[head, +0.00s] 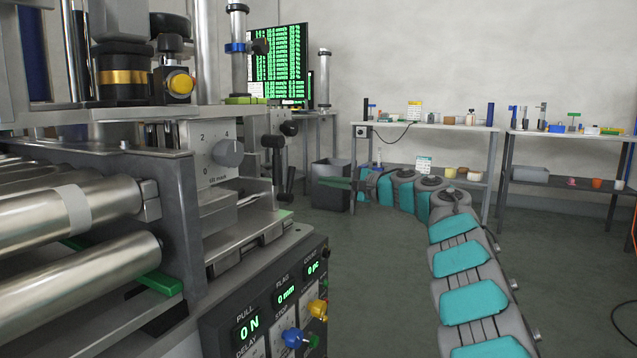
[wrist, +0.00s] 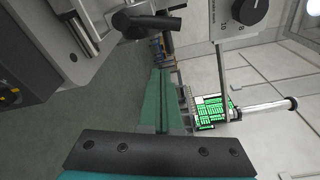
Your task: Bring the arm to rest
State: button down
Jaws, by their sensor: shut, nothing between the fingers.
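My gripper (wrist: 161,75) shows in the wrist view with its two green fingers together, shut and empty. In the head view my grey and teal arm rises from the bottom right and bends left at its far end. There my gripper (head: 332,182) points left in front of a dark grey bin, just right of the labelling machine (head: 185,190). I cannot tell from these views how close the fingers are to the machine. The wrist view lies turned on its side and shows a dark machine handle (wrist: 148,22) and a dial (wrist: 250,12) beyond the fingers.
The machine's control panel (head: 272,305) with coloured knobs stands at the lower left. A dark grey bin (head: 330,197) stands behind my gripper. Shelves with small items (head: 428,128) line the back wall. A green-text screen (head: 278,65) stands at the back. Open floor (head: 580,270) lies right of my arm.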

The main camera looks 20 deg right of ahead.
jog(key=shift+v, duration=1.2)
